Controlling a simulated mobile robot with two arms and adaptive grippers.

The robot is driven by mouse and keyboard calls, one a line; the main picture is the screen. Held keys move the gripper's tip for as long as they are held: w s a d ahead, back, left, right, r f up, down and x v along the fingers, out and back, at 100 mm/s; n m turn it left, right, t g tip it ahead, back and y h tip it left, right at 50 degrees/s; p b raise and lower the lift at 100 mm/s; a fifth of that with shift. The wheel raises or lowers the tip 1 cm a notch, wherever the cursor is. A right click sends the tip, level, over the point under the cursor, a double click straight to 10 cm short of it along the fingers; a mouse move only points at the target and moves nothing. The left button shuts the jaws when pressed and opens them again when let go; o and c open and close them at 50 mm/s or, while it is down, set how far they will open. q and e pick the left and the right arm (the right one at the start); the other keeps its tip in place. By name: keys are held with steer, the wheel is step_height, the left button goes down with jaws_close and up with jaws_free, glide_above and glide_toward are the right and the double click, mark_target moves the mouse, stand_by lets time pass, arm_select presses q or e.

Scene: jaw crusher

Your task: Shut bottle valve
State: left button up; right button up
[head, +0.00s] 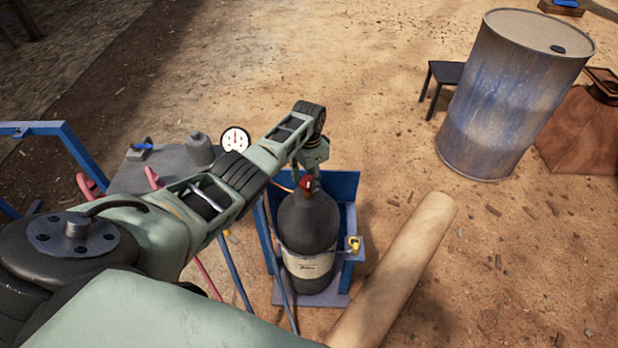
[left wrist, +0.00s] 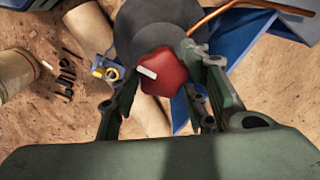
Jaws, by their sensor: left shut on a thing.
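The gas bottle (head: 308,222) is dark grey with a pale label and stands upright in a blue metal stand (head: 341,187). Its red valve knob (head: 306,184) is on top, partly hidden by my gripper in the head view. In the left wrist view the red knob (left wrist: 163,71) shows a white mark on its face. My left gripper (left wrist: 163,92) is over the bottle top, its fingers on either side of the knob and shut on it. In the head view the left gripper (head: 310,170) comes down from above. My right gripper is not in view.
A blue and rusty drum (head: 510,95) stands at the back right, beside a small dark stool (head: 443,76). A tan log-like cylinder (head: 395,275) lies right of the bottle. A round gauge (head: 235,139) shows behind my left arm. Bare ground lies behind the bottle.

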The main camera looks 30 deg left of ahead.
mark_target(309, 181)
arm_select(q)
steer(key=o, duration=1.1)
steer(key=shift+s+d, duration=0.1)
steer(key=shift+s, duration=0.05)
steer(key=shift+r, duration=0.55)
step_height(309, 181, up, 11)
steer(key=shift+f, duration=0.1)
